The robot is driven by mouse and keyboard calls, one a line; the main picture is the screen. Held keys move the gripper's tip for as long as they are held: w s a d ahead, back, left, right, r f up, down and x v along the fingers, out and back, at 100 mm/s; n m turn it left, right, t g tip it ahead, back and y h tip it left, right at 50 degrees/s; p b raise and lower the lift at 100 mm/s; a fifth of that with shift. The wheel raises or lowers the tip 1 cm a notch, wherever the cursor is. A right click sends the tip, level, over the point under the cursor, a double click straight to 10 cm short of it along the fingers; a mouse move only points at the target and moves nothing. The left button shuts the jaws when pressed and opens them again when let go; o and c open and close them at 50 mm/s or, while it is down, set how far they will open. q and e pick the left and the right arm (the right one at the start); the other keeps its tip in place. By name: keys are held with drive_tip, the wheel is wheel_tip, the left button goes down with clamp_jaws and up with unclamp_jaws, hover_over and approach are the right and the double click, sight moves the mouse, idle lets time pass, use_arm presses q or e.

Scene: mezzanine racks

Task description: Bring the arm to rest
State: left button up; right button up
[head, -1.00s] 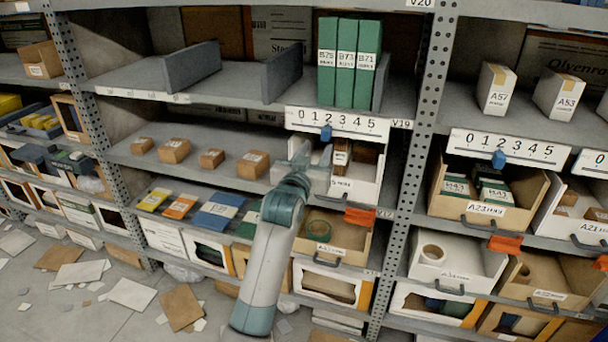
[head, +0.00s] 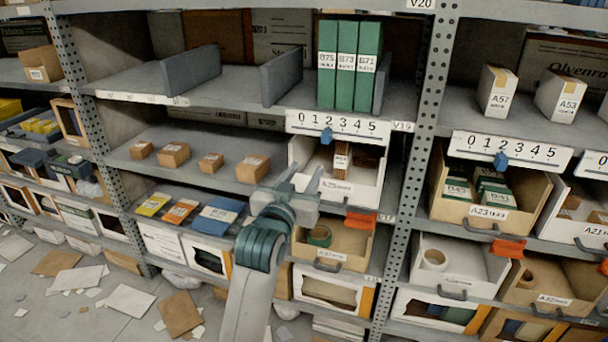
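My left arm rises from the bottom of the head view, grey with a teal wrist. Its gripper (head: 299,178) is in front of the white bin A25 (head: 338,188), at the bin's front left. Its two fingers look spread apart, with nothing seen between them. The bin holds brown boxes (head: 368,162) and a small labelled box (head: 341,158). The gripper and wrist hide part of the bin's left side and the shelf edge. My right gripper is not in view.
Above the bin is a white number scale (head: 350,125) with a blue slider (head: 326,136). Small brown boxes (head: 175,154) stand on the shelf to the left. Below is a cardboard bin with a green tape roll (head: 319,236). A perforated upright (head: 405,180) stands at right.

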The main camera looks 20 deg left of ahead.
use_arm(q)
wheel_tip(320, 180, down, 32)
drive_tip(key=s+d+m+g, duration=0.1)
drive_tip(key=s+d+g, duration=0.15)
drive_tip(key=g, duration=0.25)
drive_tip(key=s+f+g+h, duration=0.1)
drive_tip(key=s+f, duration=0.2)
drive_tip(key=f, duration=0.4)
drive_tip(key=s+f+g, duration=0.1)
drive_tip(key=s+f, duration=0.2)
drive_tip(key=f, duration=0.5)
drive_tip(key=s+a+f+m+g, duration=0.1)
drive_tip(key=s+f+g, duration=0.2)
drive_tip(key=s+f, duration=1.55)
drive_tip(key=s+a+f+g, duration=0.1)
drive_tip(key=s+f, duration=0.5)
drive_tip(key=s, duration=0.4)
drive_tip(key=s+a+f+g, duration=0.1)
drive_tip(key=s+f, duration=0.4)
drive_tip(key=s, duration=0.5)
drive_tip(key=shift+s+a+f+g, duration=0.2)
drive_tip(key=shift+s+f+g, duration=0.1)
drive_tip(key=shift+f, duration=0.1)
drive_tip(key=shift+w, duration=0.1)
